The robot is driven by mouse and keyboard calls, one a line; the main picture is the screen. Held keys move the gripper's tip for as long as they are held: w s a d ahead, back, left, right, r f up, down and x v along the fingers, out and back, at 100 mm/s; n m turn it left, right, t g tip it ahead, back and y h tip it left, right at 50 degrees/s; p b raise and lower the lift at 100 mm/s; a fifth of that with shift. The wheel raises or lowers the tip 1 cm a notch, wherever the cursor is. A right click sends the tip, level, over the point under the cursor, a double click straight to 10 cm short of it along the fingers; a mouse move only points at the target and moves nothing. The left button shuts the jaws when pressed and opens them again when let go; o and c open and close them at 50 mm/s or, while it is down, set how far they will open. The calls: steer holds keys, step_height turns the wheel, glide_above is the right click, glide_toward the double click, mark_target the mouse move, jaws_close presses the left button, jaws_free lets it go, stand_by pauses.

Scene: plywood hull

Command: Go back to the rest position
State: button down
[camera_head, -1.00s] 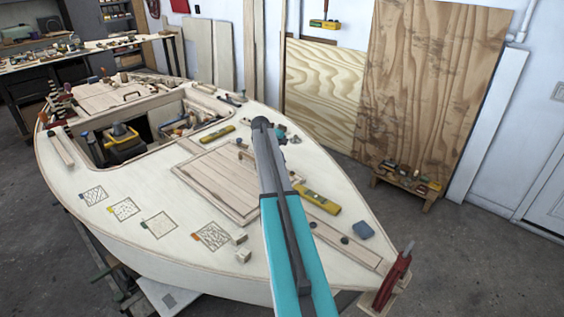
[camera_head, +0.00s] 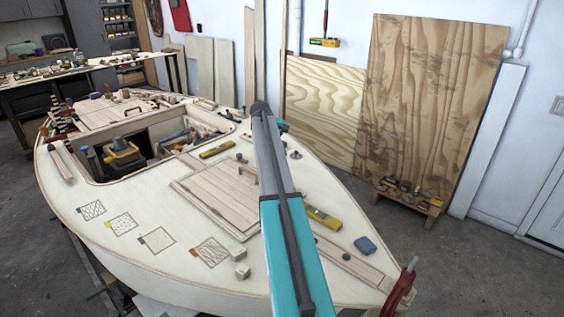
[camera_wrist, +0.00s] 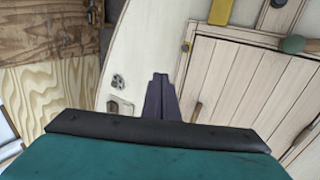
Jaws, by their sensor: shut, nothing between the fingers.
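My arm reaches forward over the plywood hull (camera_head: 130,245) in the head view, teal near the bottom and grey further up. Its far end is a dark tip above the deck, and the fingers cannot be made out there. In the wrist view my gripper (camera_wrist: 161,82) shows as dark purple-grey fingers close together, shut and empty. They point over the pale deck (camera_wrist: 145,45), left of the slatted wooden hatch (camera_wrist: 235,80). The hatch also shows in the head view (camera_head: 215,195), left of my arm.
A yellow level (camera_head: 323,218) and a blue block (camera_head: 365,245) lie on the deck right of my arm. Small pale blocks (camera_head: 239,253) lie left of it. A red clamp (camera_head: 398,292) stands at the bow. Plywood sheets (camera_head: 425,100) lean on the wall.

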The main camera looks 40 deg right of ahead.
steer(key=shift+r, duration=0.5)
